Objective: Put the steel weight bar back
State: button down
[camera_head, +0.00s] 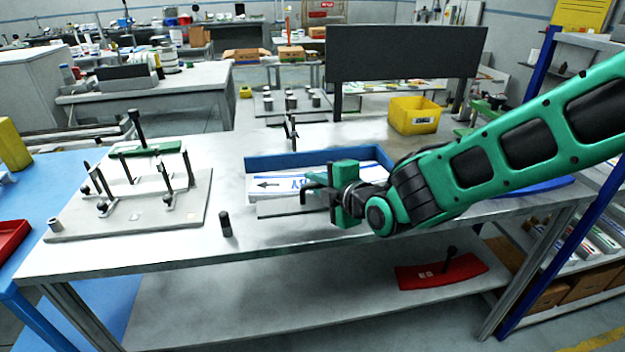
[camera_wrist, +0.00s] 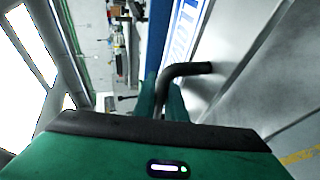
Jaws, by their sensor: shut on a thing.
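My gripper (camera_head: 315,186) is at the front of the blue-walled label magazine (camera_head: 318,160) on the grey table. It is shut on a dark bent handle (camera_wrist: 188,70), which shows between the green fingers in the wrist view and bends to the right. I take this handle as part of the steel weight bar (camera_head: 285,209); a thin grey strip shows below the gripper in the head view. White labels (camera_head: 268,184) with a black arrow and blue lettering lie in the magazine. The gripper and wrist hide the magazine's front right part. I cannot tell whether the bar touches anything.
A fixture plate (camera_head: 190,217) with upright clamps stands on the table's left. A short dark cylinder (camera_head: 225,224) stands to the right of it. A yellow bin (camera_head: 415,115) and a dark panel (camera_head: 405,53) are behind. A red tray (camera_head: 440,272) lies on the lower shelf.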

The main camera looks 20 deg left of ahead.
jog(key=shift+f, duration=1.85)
jog(key=c, duration=1.8)
grip_release()
jog(key=shift+f, duration=0.2)
jog(key=v, duration=1.2)
jog(key=shift+d+r, duration=0.1)
